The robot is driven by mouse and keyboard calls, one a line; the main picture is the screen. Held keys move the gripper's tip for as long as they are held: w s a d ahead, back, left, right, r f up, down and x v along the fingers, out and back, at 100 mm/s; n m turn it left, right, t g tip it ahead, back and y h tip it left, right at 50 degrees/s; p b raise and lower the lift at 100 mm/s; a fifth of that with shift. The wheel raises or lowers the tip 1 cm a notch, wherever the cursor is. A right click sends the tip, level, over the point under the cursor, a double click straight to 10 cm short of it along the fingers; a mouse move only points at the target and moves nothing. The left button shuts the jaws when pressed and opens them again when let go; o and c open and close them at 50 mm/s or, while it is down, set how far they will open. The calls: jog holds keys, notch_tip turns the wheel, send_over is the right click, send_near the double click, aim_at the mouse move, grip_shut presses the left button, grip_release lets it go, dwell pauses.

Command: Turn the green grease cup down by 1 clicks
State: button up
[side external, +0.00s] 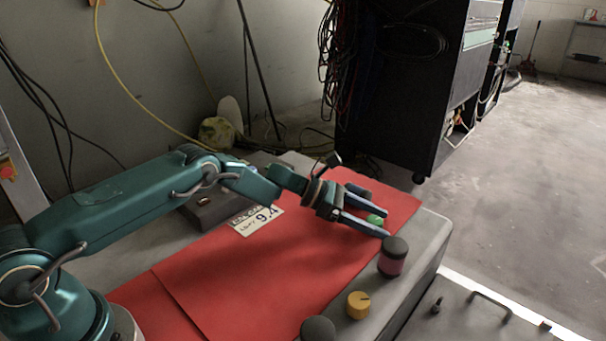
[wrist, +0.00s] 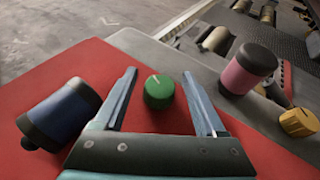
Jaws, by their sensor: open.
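The green grease cup (wrist: 159,91) is a short round knob with a pale mark on its top. In the wrist view it stands on the red mat (wrist: 60,108) between my gripper's two open fingers (wrist: 166,98), with a gap on each side. In the side view only part of the green cup (side external: 375,220) shows, between the fingers of my gripper (side external: 385,214). I cannot tell the exact height of the fingertips against the cup. Nothing is held.
A pink cylinder with dark ends (wrist: 243,74) and a yellow knob (wrist: 298,121) stand on the grey edge to the right. A blue cylinder with black ends (wrist: 62,112) is left of my gripper. A number card (side external: 257,220) lies on the mat.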

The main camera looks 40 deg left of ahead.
aim_at(371, 220)
jog(key=shift+a, duration=0.1)
jog(key=shift+v, duration=2.5)
jog(key=shift+r, duration=0.1)
jog(key=shift+w+d+r+n+t, duration=0.1)
jog(key=shift+d+r+n+t, duration=0.25)
jog(key=shift+d+n+t, duration=0.3)
jog(key=shift+d+r+n+t+y, duration=0.1)
jog(key=shift+d+n+t+y, duration=0.15)
jog(key=shift+d+t+y, duration=0.2)
jog(key=shift+n, duration=0.4)
jog(key=shift+s+n+t+y, duration=0.35)
jog(key=shift+n+t+y, duration=0.05)
jog(key=shift+t+y, duration=0.15)
jog(key=shift+s+a+f+n+t+y, duration=0.4)
jog(key=shift+s+f+n+y, duration=0.1)
jog(key=shift+f+n+y, duration=0.25)
jog(key=shift+x, duration=2.5)
